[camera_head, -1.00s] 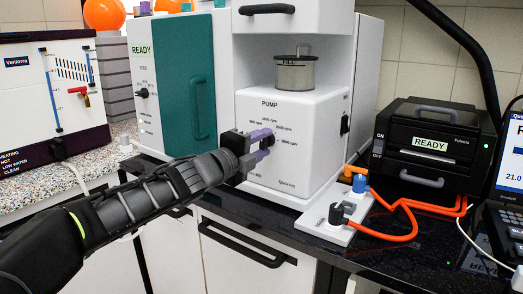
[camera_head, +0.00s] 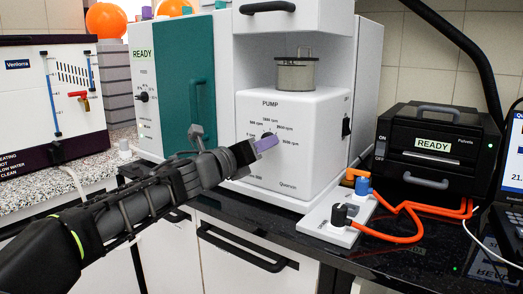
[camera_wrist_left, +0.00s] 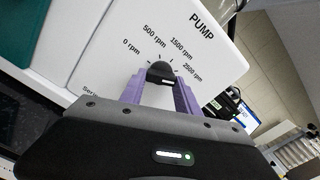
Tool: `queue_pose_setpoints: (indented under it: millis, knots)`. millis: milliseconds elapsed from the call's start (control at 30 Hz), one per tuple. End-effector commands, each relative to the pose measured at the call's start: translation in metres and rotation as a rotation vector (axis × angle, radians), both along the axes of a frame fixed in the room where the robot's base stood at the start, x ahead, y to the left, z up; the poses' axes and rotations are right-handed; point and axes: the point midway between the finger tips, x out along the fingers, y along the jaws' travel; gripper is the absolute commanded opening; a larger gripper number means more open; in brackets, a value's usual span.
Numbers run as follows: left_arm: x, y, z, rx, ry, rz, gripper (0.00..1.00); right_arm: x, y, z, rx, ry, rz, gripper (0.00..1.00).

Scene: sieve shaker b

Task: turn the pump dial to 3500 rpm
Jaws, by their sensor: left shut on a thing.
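The white pump (camera_head: 300,170) has a front scale marked in rpm around its dark dial. In the left wrist view, the dial (camera_wrist_left: 161,72) sits between the purple fingers of my left gripper (camera_wrist_left: 160,88), which is shut on it. The 0, 500, 1500 and 2500 rpm labels show there; the 3500 rpm label is hidden. In the head view, my left gripper (camera_head: 268,142) is at the dial on the pump's front, with its fingers seen edge-on and covering most of the dial. I cannot tell for sure which mark the dial points to. My right gripper is not in view.
A clear container (camera_head: 296,74) stands on top of the pump. A teal door (camera_head: 178,90) is to its left. A white plate with knobs (camera_head: 330,232) and orange cables (camera_head: 408,230) lie at its right front. A black READY unit (camera_head: 435,150) stands behind them.

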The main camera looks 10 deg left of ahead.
Motion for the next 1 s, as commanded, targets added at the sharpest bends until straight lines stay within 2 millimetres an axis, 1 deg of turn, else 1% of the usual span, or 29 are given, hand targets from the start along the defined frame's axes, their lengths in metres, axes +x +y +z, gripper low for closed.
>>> queue_pose_setpoints:
  millis: [33,200,500,700,1000]
  knots:
    - [0.0,0.0,-0.003,0.042,-0.015,-0.001,0.0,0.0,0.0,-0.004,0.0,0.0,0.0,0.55]
    - [0.001,0.001,-0.003,0.188,-0.073,-0.001,0.0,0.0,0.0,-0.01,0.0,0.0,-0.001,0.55]
    - [0.001,0.002,-0.003,0.387,-0.151,-0.001,0.0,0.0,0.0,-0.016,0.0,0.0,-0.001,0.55]
    - [0.001,0.002,-0.003,0.453,-0.177,-0.002,0.0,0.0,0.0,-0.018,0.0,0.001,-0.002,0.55]
    - [0.001,0.002,-0.003,0.477,-0.186,-0.003,0.0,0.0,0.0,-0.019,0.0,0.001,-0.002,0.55]
